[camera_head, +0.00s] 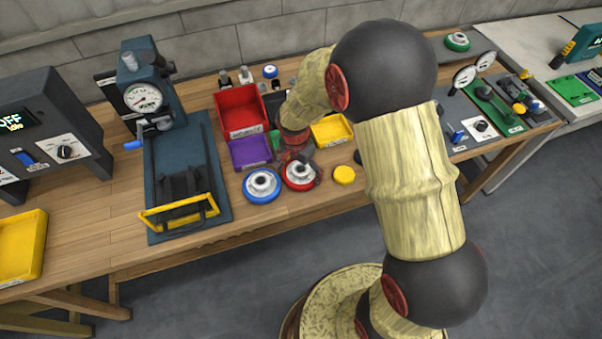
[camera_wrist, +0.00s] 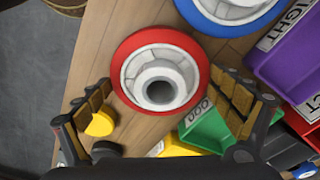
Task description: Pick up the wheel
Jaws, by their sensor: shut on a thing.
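The red-rimmed wheel (camera_head: 299,176) has a white hub and lies near the front edge of the wooden bench. In the wrist view the red wheel (camera_wrist: 128,63) sits between my two fingertips, its dark centre hole facing the camera. My gripper (camera_wrist: 162,79) is shut on its rim, one finger at each side. In the head view my gripper (camera_head: 298,160) is at the wheel from above, partly hidden by my arm. A blue-rimmed wheel (camera_head: 262,185) lies just left of the red one; it also shows in the wrist view (camera_wrist: 203,22). I cannot tell any gap beneath the red wheel.
A red bin (camera_head: 240,108), a purple bin (camera_head: 250,152) and a yellow bin (camera_head: 331,130) stand behind the wheels. A yellow round piece (camera_head: 344,175) lies to the right. A press with a gauge (camera_head: 146,98) stands left.

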